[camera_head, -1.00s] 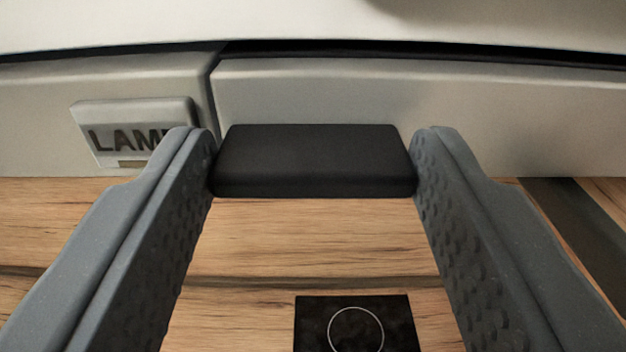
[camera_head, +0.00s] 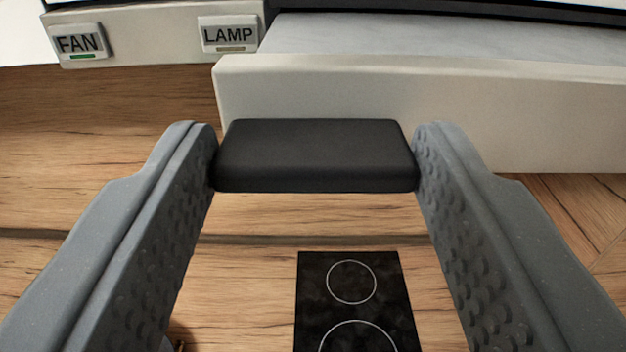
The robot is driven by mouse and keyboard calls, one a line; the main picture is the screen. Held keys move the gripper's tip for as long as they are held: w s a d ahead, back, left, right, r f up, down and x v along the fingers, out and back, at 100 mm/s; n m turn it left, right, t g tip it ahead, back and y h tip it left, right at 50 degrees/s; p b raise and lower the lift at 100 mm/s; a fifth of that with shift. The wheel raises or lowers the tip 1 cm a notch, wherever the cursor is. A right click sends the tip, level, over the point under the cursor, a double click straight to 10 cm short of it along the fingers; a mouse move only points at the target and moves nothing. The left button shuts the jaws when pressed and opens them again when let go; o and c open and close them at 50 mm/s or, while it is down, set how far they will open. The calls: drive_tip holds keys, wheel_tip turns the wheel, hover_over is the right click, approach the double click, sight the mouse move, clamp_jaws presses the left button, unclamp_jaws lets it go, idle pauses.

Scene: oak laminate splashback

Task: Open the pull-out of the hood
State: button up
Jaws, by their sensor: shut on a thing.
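The pull-out (camera_head: 480,120) of the hood is a pale front panel on the right, standing forward of the hood body, with its grey top surface showing behind the panel. A black block handle (camera_head: 316,155) is on the front of the pull-out. My gripper (camera_head: 315,158) is shut on the handle, one textured grey finger against each end. The hood body (camera_head: 150,30) is at the top left, set back from the pull-out front.
FAN (camera_head: 78,42) and LAMP (camera_head: 229,35) buttons sit on the fixed hood front, left of the pull-out. A black cooktop (camera_head: 355,300) with ringed zones shows below. The wood surface (camera_head: 110,150) around it looks mostly clear.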

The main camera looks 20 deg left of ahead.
drive_tip(key=o, duration=1.4)
drive_tip(key=shift+s, duration=0.1)
drive_tip(key=shift+s+d, duration=0.1)
drive_tip(key=shift+s, duration=0.2)
drive_tip(key=b+v, duration=0.1)
drive_tip(key=v, duration=1.2)
